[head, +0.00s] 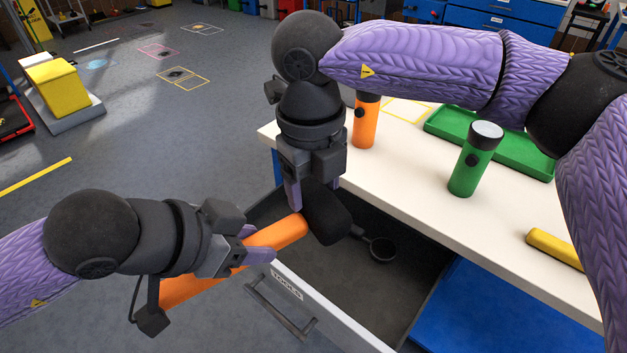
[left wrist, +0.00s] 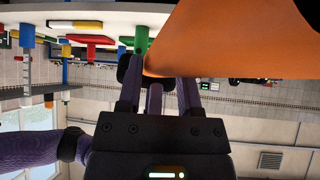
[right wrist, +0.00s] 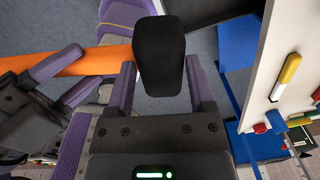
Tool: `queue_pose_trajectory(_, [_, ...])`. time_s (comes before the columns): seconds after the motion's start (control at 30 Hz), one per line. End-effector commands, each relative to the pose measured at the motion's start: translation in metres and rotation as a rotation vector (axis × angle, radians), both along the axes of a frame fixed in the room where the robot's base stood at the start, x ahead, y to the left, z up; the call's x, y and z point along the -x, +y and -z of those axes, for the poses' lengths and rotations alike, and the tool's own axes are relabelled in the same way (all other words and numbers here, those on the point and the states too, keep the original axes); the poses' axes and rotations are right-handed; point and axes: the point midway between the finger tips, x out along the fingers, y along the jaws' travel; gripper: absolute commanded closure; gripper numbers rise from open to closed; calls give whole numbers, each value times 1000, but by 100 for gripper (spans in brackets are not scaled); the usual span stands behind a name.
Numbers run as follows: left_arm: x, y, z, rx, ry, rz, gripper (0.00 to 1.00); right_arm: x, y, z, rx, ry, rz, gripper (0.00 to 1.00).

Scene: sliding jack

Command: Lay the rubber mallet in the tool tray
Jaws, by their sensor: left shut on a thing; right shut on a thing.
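The rubber mallet has an orange handle (head: 281,233) and a black head (head: 327,215), held over the open drawer. My left gripper (head: 252,243) is shut on the handle. My right gripper (head: 315,193) is shut on the head, which shows between its fingers in the right wrist view (right wrist: 158,60). The handle fills the upper right of the left wrist view (left wrist: 230,45). A green tray (head: 525,153) lies on the white workbench behind my right arm, partly hidden by it and by a green flashlight; its visible floor looks empty.
The open grey drawer (head: 285,318) has a label and holds a dark round object with a handle (head: 381,248). On the workbench (head: 400,172) stand an orange flashlight (head: 366,124) and the green flashlight (head: 474,160). A yellow object (head: 555,248) lies at right.

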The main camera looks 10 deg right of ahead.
Motion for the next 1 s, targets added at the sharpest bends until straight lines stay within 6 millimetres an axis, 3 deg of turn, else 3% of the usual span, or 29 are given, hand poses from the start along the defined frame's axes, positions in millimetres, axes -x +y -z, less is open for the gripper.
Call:
queue_pose_trajectory(0.03, [-1, -2, -2, 9, -8, 1, 100, 3, 5, 0, -12, 7, -14, 100])
queue_pose_trajectory(0.07, [-1, -2, -3, 10, -8, 2, 53, 3, 5, -1, -13, 7, -15, 100])
queue_pose_trajectory(0.2, [-1, -2, -2, 9, -8, 1, 23, 3, 4, 0, -10, 6, -14, 100])
queue_pose_trajectory(0.27, [-1, -1, -2, 8, -8, 1, 14, 3, 4, 0, -9, 7, -13, 100])
queue_pose_trajectory(0.57, [1, 5, -8, 5, -8, -1, 14, 2, 3, 0, -6, 6, -12, 100])
queue_pose_trajectory(1.0, [35, 69, -80, 6, -7, -2, 14, 2, 2, 0, -6, 4, -8, 100])
